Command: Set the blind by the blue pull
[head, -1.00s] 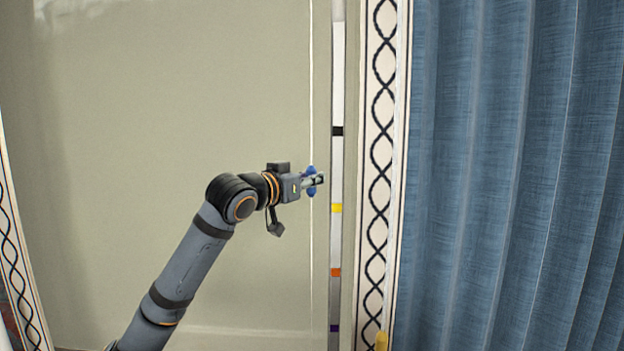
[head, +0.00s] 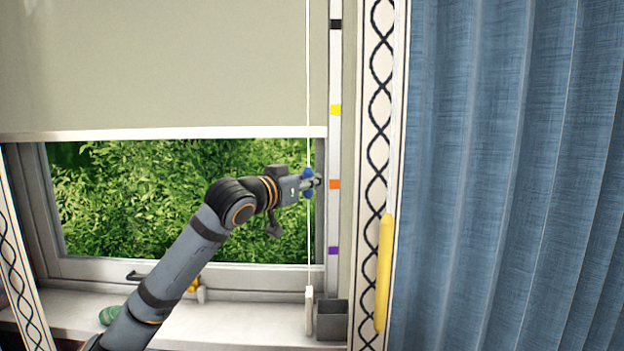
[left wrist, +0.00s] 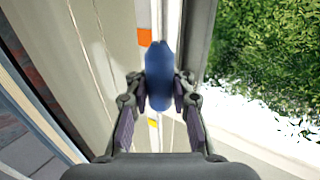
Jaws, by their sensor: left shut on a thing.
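The blue pull (head: 308,194) hangs on the white cord (head: 308,80) at the right of the window. My left gripper (head: 314,182) is shut on it, level with the orange mark (head: 334,184) on the white strip. In the left wrist view the blue pull (left wrist: 159,70) stands between the two fingers (left wrist: 160,92). The grey-green blind (head: 160,65) covers the upper window. Its white bottom bar (head: 200,133) lies between the yellow mark (head: 335,109) and the orange mark. A black mark (head: 336,24) is higher and a purple mark (head: 333,251) lower. My right gripper is out of view.
A blue curtain (head: 510,180) hangs at the right, beside a yellow bar (head: 384,270). A white weight (head: 309,310) ends the cord beside a grey open box (head: 332,322). A green thing (head: 109,315) lies on the white sill (head: 240,325), partly behind my arm.

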